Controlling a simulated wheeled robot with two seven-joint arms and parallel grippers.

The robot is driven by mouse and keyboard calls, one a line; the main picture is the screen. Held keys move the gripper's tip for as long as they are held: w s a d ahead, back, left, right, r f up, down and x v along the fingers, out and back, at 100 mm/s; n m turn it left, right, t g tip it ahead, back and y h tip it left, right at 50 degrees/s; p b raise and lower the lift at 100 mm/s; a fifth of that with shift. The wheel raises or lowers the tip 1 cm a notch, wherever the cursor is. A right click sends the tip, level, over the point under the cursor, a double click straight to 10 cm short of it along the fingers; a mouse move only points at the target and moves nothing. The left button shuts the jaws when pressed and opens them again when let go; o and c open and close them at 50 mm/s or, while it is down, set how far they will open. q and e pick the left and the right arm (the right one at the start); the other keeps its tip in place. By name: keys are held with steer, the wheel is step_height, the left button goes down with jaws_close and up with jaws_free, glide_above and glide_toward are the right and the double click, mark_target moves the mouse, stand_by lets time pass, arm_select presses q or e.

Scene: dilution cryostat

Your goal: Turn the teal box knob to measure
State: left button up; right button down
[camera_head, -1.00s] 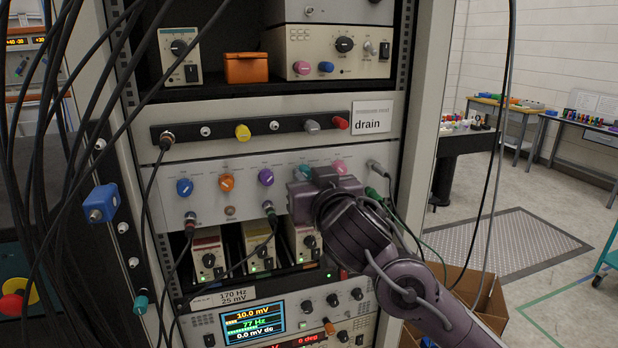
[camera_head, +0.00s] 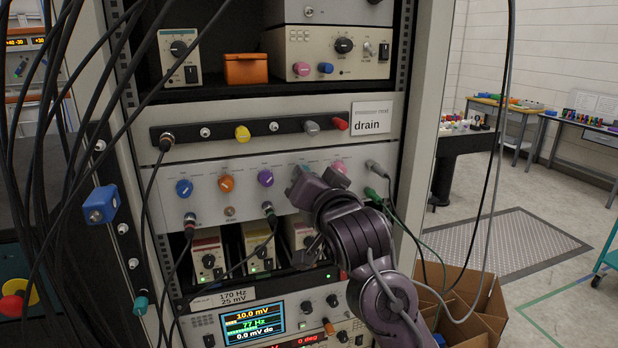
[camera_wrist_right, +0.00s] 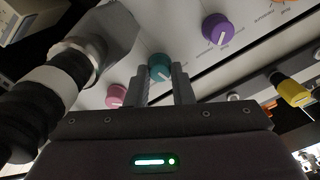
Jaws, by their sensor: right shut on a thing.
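The teal knob (camera_wrist_right: 160,68) sits on the white switch panel (camera_head: 325,161), in a row with blue, orange, purple and pink knobs. In the right wrist view both fingers of my right gripper (camera_wrist_right: 163,84) are closed around its sides. A pale mark shows on the knob's face; the label it points to is too small to read. In the head view the teal knob (camera_head: 303,172) is mostly hidden by my right gripper (camera_head: 305,188). The left gripper is not in view.
The pink knob (camera_head: 339,168) is close to my right gripper. A grey connector (camera_head: 374,166) and green cable sit at the panel's right end. Black cables hang on the left. A cardboard box (camera_head: 470,295) stands at lower right.

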steer(key=shift+m, duration=0.5)
steer(key=c, duration=1.3)
jaws_free()
steer(key=shift+o, duration=0.2)
steer(key=b+v, duration=0.3)
steer(key=v, duration=0.3)
steer(key=shift+s+d+f, duration=0.1)
steer(key=shift+s+f, duration=0.05)
steer(key=shift+s, duration=0.15)
steer(key=shift+s+d+b, duration=0.15)
steer(key=shift+s+b, duration=0.15)
steer(key=shift+s, duration=0.25)
